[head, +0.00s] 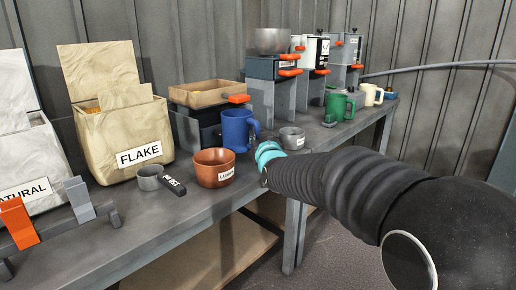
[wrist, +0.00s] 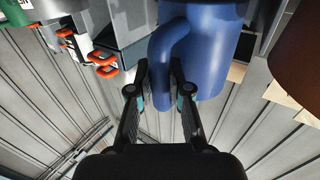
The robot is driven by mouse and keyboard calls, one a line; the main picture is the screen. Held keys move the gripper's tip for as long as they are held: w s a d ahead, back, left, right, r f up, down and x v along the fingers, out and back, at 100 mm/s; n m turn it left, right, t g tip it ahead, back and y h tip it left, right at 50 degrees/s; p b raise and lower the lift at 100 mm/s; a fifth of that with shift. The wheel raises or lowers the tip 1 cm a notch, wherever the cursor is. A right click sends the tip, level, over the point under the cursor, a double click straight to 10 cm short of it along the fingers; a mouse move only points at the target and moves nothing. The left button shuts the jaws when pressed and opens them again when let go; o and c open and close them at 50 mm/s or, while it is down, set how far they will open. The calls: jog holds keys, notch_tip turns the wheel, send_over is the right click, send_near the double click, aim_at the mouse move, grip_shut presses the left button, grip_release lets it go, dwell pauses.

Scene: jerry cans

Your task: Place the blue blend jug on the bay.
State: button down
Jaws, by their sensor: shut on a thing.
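The blue jug (head: 237,131) is upright at the bench, behind the copper bowl and in front of the dark scale with the wooden tray. In the wrist view the jug (wrist: 208,60) fills the upper middle, with its handle (wrist: 160,65) between the fingers. My gripper (wrist: 160,78) is shut on that handle. I cannot tell whether the jug's base touches the bench. No label shows on the jug. I cannot pick out the bay for sure.
The copper bowl (head: 215,168) stands close in front of the jug, and a grey cup (head: 292,137) is to its right. A small grey cup (head: 150,177), a black tag (head: 173,186) and the FLAKE bin (head: 121,135) are left. Dispensers with orange levers (head: 289,73) and a green mug (head: 339,107) stand farther back.

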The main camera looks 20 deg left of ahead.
jog(key=shift+a+f, duration=0.1)
jog(key=shift+f, duration=1.65)
jog(key=shift+f+b, duration=0.15)
jog(key=shift+b, duration=0.3)
jog(key=c, duration=1.1)
grip_release()
jog(key=shift+r+p, duration=0.25)
jog(key=shift+p, duration=0.05)
jog(key=v, duration=1.2)
jog(key=shift+b, duration=0.35)
jog(key=shift+f, duration=0.15)
